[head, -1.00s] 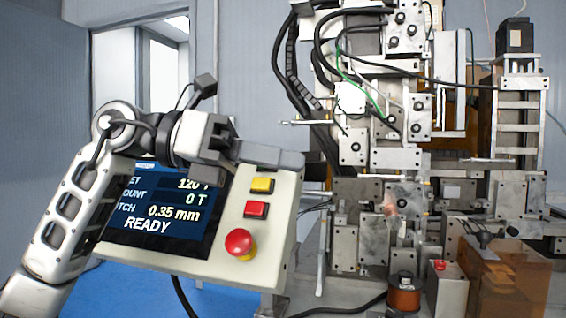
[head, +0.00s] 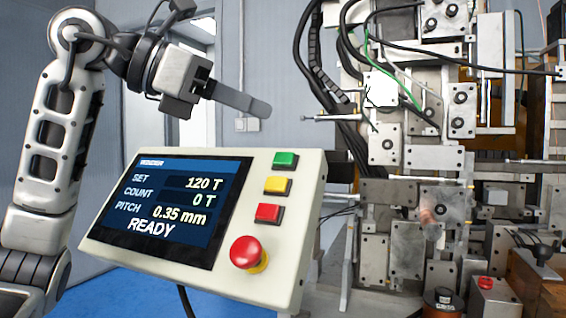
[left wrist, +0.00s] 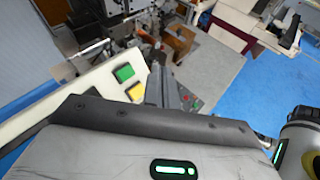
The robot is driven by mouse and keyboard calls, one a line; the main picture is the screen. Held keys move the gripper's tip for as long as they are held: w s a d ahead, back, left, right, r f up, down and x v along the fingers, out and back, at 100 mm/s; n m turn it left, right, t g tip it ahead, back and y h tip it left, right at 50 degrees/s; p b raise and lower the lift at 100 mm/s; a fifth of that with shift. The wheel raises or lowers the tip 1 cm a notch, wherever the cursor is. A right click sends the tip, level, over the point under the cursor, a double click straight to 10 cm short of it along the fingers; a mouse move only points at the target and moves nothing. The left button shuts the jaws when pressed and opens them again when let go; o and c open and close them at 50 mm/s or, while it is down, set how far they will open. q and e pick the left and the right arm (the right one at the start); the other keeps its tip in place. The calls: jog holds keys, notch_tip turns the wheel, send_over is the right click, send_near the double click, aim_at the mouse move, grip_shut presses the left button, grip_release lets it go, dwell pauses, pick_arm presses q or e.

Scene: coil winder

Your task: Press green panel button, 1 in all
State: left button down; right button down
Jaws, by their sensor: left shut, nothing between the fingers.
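The green panel button (head: 285,160) is the top one in the button column on the cream control panel (head: 310,205). The panel's screen (head: 170,205) reads READY, with set 120 T and count 0 T. My left gripper (head: 262,108) is shut and empty, above and a little left of the green button, apart from it. In the left wrist view the green button (left wrist: 124,73) shows just beyond my left gripper (left wrist: 158,70), to its left. My right gripper is in neither view.
Below the green button are a yellow button (head: 278,185), a red button (head: 268,212) and a red mushroom stop knob (head: 246,252). The coil winding machine (head: 430,170) with cables stands to the right. The space above the panel is clear.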

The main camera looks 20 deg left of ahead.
aim_at(284, 159)
pick_arm(q)
jog(key=w+f, duration=0.1)
jog(key=w, duration=0.1)
jog(key=w+f+b, duration=0.1)
jog(key=f, duration=0.1)
jog(key=shift+w+a+f, duration=0.1)
jog(key=shift+w+f, duration=0.1)
jog(key=shift+w, duration=0.2)
jog(key=shift+w+f+b, duration=0.3)
jog(key=shift+w+f, duration=0.25)
jog(key=shift+w, duration=0.2)
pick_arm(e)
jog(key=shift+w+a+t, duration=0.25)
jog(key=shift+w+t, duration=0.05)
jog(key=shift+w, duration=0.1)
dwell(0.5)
pick_arm(q)
jog(key=shift+w+a+f, duration=0.1)
jog(key=shift+w+f, duration=0.2)
